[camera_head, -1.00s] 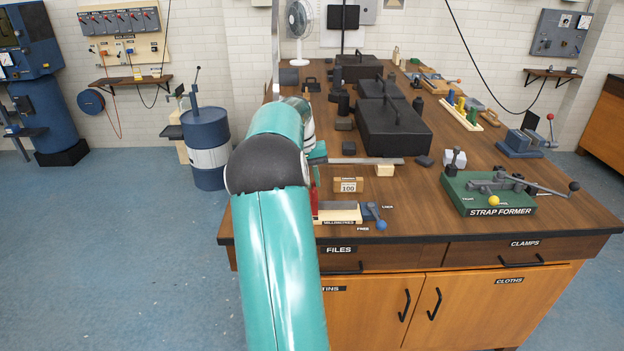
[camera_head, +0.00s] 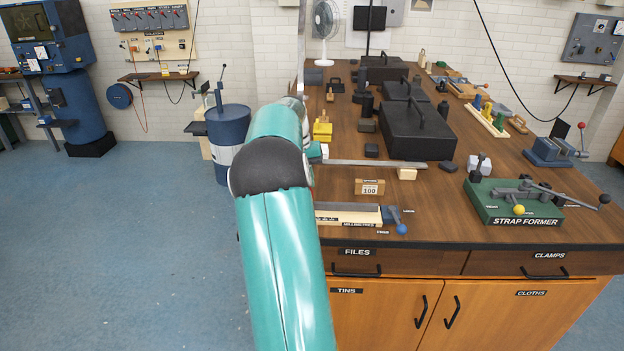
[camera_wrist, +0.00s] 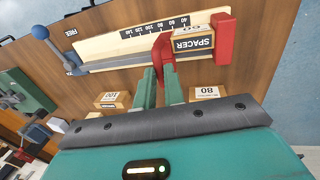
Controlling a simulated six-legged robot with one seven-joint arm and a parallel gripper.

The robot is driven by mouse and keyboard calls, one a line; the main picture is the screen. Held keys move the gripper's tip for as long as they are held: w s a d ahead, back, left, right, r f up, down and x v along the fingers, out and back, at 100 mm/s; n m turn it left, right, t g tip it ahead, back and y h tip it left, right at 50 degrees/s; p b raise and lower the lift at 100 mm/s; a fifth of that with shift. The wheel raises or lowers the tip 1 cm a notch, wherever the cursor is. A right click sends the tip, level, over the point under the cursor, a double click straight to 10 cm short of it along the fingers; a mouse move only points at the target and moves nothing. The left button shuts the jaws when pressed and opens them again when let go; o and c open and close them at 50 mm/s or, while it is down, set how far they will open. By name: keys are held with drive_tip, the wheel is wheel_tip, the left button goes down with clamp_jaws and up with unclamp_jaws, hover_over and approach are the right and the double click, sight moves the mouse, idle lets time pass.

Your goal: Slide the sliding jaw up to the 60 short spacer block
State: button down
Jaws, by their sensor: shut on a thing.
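In the wrist view, the red sliding jaw (camera_wrist: 162,50) sits on the pale measuring board (camera_wrist: 108,42) with its dark rail. The tan 60 spacer block (camera_wrist: 193,44), label upside down, lies between the sliding jaw and the red fixed jaw (camera_wrist: 222,38). The sliding jaw is at the block's left side and seems to touch it; a tiny gap cannot be ruled out. My gripper (camera_wrist: 161,72) has its green fingers shut on the sliding jaw. In the head view, my arm hides the gripper, both jaws and the 60 block.
The blue lock lever (camera_head: 401,228) points near the FREE label. The 100 block (camera_head: 369,187) stands behind the board; the 80 block (camera_wrist: 207,92) lies close to my fingers. A grey bar (camera_head: 365,163) rests on a small block. The green strap former (camera_head: 500,208) stands at right.

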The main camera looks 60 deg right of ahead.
drive_tip(key=c, duration=1.5)
unclamp_jaws()
drive_tip(key=r, duration=0.4)
drive_tip(key=w+r, duration=0.1)
drive_tip(key=r, duration=0.4)
drive_tip(key=w+a+r, duration=0.1)
drive_tip(key=r, duration=0.3)
drive_tip(key=shift+w+a+r, duration=0.1)
drive_tip(key=shift+w+r, duration=0.15)
drive_tip(key=shift+r, duration=0.05)
